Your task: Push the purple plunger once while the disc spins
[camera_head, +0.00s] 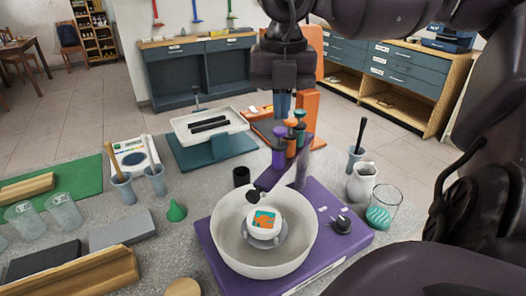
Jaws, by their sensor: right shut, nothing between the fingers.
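A purple plunger (278,150) stands in a row with an orange plunger (291,141) and a teal plunger (299,127) on a dark purple arm above the table. My right gripper (283,108) hangs from the top of the view, its closed fingers pointing down. It appears above and behind the plungers, with nothing held; the exact gap is hard to judge. A white bowl (232,254) sits on a purple base (325,256). Inside it is a round white piece with an orange and teal face (264,222). Whether it spins cannot be told. My left gripper is not in view.
A white jug (362,182) and a glass with teal contents (381,214) stand right of the base. A green cone (176,211), grey blocks, cups and a white tray (209,127) lie to the left. My dark right arm covers the right side.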

